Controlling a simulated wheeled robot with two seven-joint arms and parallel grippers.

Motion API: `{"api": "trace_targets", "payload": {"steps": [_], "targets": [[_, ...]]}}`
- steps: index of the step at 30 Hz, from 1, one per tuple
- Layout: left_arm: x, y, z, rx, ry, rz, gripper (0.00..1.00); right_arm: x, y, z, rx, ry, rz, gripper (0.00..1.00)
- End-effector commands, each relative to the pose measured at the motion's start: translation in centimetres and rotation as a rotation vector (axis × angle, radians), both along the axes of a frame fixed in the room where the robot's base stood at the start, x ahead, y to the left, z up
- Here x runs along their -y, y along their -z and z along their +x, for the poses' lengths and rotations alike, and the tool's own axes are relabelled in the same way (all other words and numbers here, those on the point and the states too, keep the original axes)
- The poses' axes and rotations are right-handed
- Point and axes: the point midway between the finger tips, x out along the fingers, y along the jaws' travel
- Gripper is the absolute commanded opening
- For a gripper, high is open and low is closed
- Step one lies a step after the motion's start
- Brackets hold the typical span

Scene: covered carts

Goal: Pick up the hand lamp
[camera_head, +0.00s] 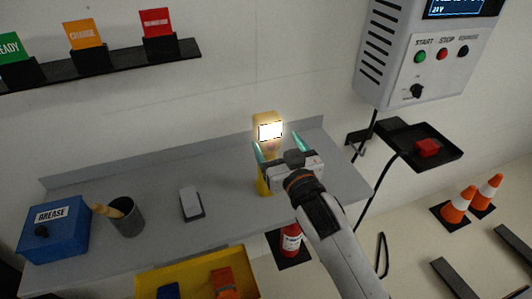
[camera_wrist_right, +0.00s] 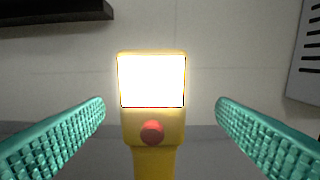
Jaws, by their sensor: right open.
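The hand lamp (camera_head: 267,119) is yellow with a bright lit panel and stands upright on the grey shelf. In the right wrist view the lamp (camera_wrist_right: 153,128) is centred, with a red button below its glowing panel. My right gripper (camera_head: 277,147) is open, and its teal fingers are on either side of the lamp in the head view. In the wrist view the right gripper (camera_wrist_right: 160,118) shows clear gaps between both fingers and the lamp. The gripper hides part of the lamp's body in the head view. My left gripper is not in view.
The grey shelf (camera_head: 160,228) also holds a blue grease box (camera_head: 55,228), a cup (camera_head: 125,217) and a small grey block (camera_head: 191,203). A yellow bin (camera_head: 196,264) sits in front. A control box (camera_head: 425,55) hangs at the upper right, with a black tray (camera_head: 398,130) below.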

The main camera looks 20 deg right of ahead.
Motion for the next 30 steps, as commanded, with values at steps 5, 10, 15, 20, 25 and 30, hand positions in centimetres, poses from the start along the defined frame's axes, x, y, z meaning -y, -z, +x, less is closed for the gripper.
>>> {"api": "trace_targets", "payload": {"steps": [5, 10, 15, 20, 25, 30], "targets": [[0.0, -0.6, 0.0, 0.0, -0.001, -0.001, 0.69, -0.1, -0.1, 1.9, 0.0, -0.001, -0.001, 0.8], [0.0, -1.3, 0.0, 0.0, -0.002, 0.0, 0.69, -0.4, -0.1, 3.4, -0.001, 0.0, -0.001, 0.8], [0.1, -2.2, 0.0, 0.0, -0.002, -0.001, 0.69, -0.9, 0.1, 5.9, -0.001, 0.0, -0.002, 0.8], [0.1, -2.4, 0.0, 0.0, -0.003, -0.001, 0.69, -0.9, 0.3, 7.2, -0.001, 0.0, 0.0, 0.8], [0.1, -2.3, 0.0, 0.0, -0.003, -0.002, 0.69, -0.9, 0.4, 7.2, -0.001, 0.0, 0.0, 0.8], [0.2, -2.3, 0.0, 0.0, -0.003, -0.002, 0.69, -0.9, 0.4, 7.2, -0.002, 0.0, 0.0, 0.6]]}}
